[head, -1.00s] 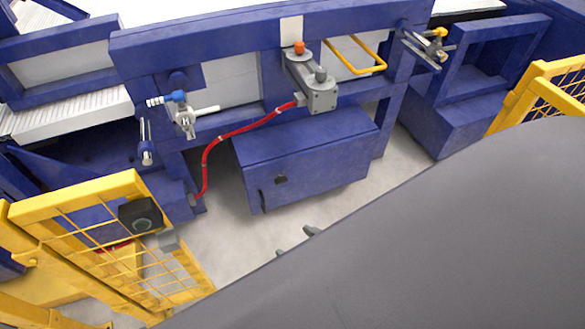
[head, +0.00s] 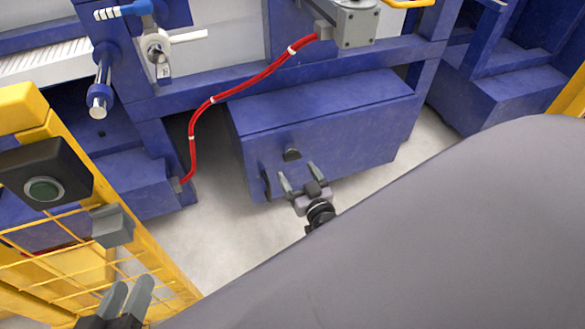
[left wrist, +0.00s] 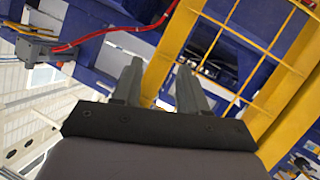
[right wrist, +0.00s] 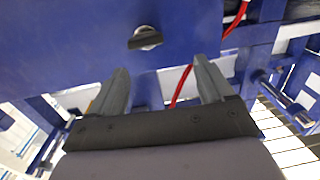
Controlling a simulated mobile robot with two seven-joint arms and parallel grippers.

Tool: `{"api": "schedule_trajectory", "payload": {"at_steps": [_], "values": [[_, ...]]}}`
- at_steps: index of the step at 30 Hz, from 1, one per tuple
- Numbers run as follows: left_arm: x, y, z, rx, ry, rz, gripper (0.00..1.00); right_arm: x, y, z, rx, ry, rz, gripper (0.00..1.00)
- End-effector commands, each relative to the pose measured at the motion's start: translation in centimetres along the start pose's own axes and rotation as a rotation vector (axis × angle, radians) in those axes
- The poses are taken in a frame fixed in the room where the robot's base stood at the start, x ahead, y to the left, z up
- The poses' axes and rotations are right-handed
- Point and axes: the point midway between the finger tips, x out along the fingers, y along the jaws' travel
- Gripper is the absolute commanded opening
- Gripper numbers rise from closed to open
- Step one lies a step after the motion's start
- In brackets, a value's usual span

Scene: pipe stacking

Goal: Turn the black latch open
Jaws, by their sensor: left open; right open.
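The black latch (head: 291,154) sits on the front face of the blue box (head: 340,130), near its left end. In the right wrist view the latch (right wrist: 145,39) is a dark bar on a round metal base, lying roughly level, beyond the fingertips. My right gripper (head: 298,175) is open and empty, in front of the box just below the latch in the head view. It appears apart from the latch. My left gripper (head: 126,292) is open and empty at the lower left, by the yellow mesh fence.
The yellow fence (head: 150,270) with a black button box (head: 44,176) stands at the left, close to my left gripper. A red hose (head: 240,86) runs down left of the blue box. Pale floor is clear below.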

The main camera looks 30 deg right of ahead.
Motion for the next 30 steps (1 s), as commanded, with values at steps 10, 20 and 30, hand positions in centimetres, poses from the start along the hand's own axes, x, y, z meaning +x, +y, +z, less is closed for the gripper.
{"api": "schedule_trajectory", "payload": {"at_steps": [10,20,30], "values": [[0.3,-0.1,1.0,0.022,0.026,0.011,0.43,2.5,1.5,1.5,-0.009,0.029,0.057,0.81],[-0.5,-1.3,1.1,0.125,0.090,-0.037,0.43,7.0,1.7,1.4,-0.009,0.028,0.055,0.81],[-0.9,-1.5,0.8,0.158,0.110,-0.051,0.43,8.2,1.8,1.2,-0.009,0.024,0.055,0.81]]}}
